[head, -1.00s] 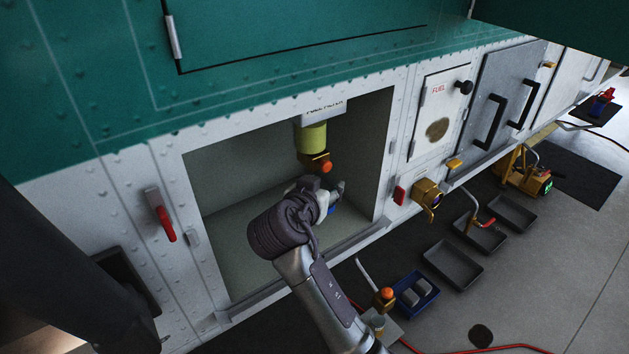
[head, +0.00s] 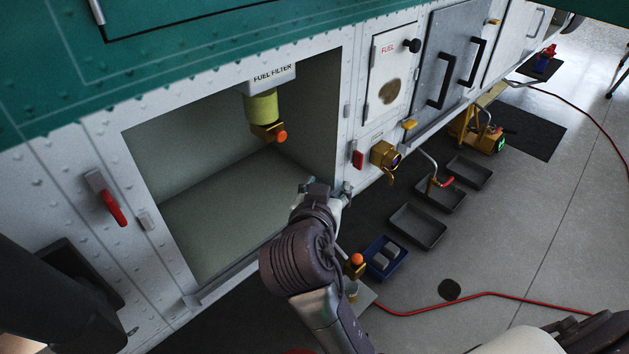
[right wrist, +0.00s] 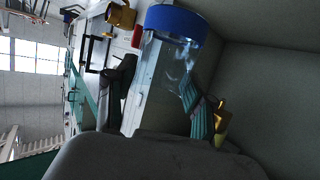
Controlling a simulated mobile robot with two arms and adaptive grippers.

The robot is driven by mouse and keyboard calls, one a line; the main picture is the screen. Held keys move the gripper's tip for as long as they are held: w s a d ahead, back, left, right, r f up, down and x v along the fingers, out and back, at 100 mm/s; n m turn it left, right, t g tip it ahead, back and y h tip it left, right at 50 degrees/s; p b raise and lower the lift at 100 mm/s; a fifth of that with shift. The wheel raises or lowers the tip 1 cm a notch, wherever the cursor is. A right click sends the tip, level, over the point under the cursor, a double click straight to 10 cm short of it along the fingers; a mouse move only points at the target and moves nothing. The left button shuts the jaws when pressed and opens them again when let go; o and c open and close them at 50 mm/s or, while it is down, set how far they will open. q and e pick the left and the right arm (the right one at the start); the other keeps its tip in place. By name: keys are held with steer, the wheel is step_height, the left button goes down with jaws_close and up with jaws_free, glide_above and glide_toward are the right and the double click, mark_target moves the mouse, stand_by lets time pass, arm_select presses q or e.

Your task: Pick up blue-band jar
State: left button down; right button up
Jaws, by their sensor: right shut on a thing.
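The blue-band jar is a clear glass jar (right wrist: 168,75) with a wide blue band at one end, seen close up in the right wrist view. My right gripper (right wrist: 158,98) is shut on it, with a dark finger on one side and a teal-striped pad on the other. In the head view my right gripper (head: 326,190) is at the lower right edge of the open fuel filter compartment (head: 215,205). The jar is hidden by the gripper there. My left gripper is not in view.
A yellow-green fuel filter (head: 261,108) with an orange knob hangs in the compartment. A brass fitting (head: 383,154) sticks out to the right. Grey trays (head: 418,226) and a blue tray (head: 384,260) lie on the floor. A red hose (head: 440,302) crosses the floor.

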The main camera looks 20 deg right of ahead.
steer(key=shift+s+d, duration=0.25)
steer(key=shift+s, duration=0.35)
steer(key=shift+s+d, duration=0.2)
steer(key=shift+s, duration=0.35)
steer(key=shift+f, duration=0.1)
stand_by(0.9)
